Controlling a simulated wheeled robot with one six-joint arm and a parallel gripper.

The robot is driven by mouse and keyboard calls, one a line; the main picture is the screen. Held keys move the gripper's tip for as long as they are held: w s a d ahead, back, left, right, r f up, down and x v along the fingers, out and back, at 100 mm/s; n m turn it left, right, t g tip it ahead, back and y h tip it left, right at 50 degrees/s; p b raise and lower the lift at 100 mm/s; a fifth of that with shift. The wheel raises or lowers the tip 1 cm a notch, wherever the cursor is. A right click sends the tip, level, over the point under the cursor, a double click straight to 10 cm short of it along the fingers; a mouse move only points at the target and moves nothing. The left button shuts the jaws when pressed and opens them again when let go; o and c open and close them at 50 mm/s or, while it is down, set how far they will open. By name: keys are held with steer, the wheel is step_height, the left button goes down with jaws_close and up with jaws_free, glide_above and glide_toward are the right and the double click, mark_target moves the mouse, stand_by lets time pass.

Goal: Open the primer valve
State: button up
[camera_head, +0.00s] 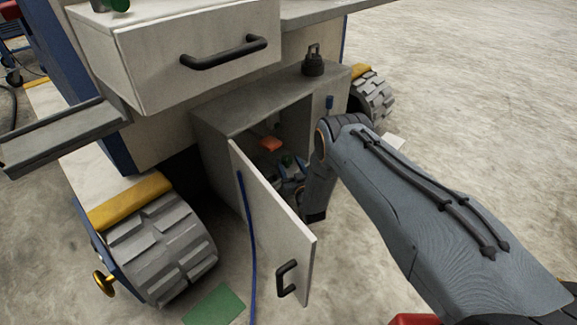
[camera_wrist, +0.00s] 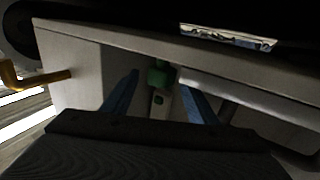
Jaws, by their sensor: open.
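A small green part (camera_wrist: 160,75), which looks like the primer valve's handle, shows in the wrist view on a pale upright piece inside a box-like space. I cannot tell its exact shape or turn. My gripper (camera_wrist: 158,88) has its two blue fingers apart, one on each side of the green part in the picture. I cannot tell whether they touch it. In the head view my gripper (camera_head: 290,178) is partly hidden inside the small open cabinet (camera_head: 235,112), near a green spot (camera_head: 287,160).
The cabinet door (camera_head: 275,225) stands open on the left of my arm. An orange item (camera_head: 270,143) is inside the cabinet. A drawer (camera_head: 185,55) juts out above. A treaded wheel (camera_head: 165,245) stands at left; open floor lies at right.

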steer(key=shift+w+a, duration=0.1)
steer(key=shift+w, duration=0.05)
steer(key=shift+c, duration=0.4)
steer(key=c, duration=1)
